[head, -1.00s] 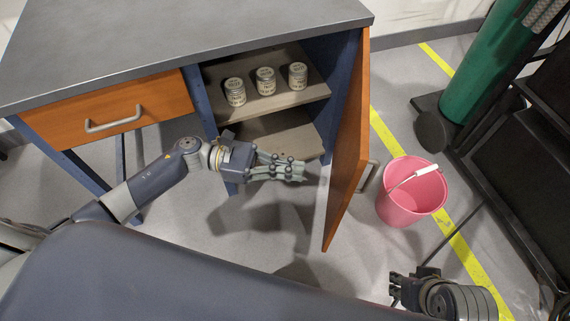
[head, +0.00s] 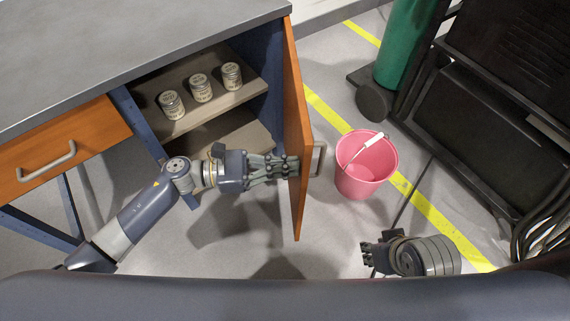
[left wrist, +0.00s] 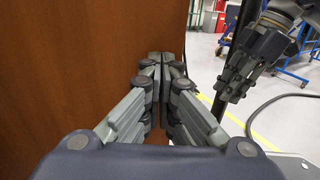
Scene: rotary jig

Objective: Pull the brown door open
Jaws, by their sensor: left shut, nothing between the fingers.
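The brown door (head: 294,110) stands wide open on the right side of the cabinet, seen nearly edge-on in the head view. Its grey handle (head: 318,159) is on the outer face, turned to the right. My left gripper (head: 296,166) is shut and empty, with its fingertips at the door's inner face; I cannot tell whether they touch. In the left wrist view the door (left wrist: 75,65) fills the left half, beside and behind the closed fingers (left wrist: 161,62). My right gripper (head: 366,258) is right of the door, low in the head view; its fingers are small there.
Several shelf parts are exposed, with three labelled cans (head: 201,88) on the upper shelf (head: 225,92). A pink bucket (head: 365,170) stands on the floor close to the door's right. A green cylinder (head: 398,45) and black rack (head: 490,120) are farther right.

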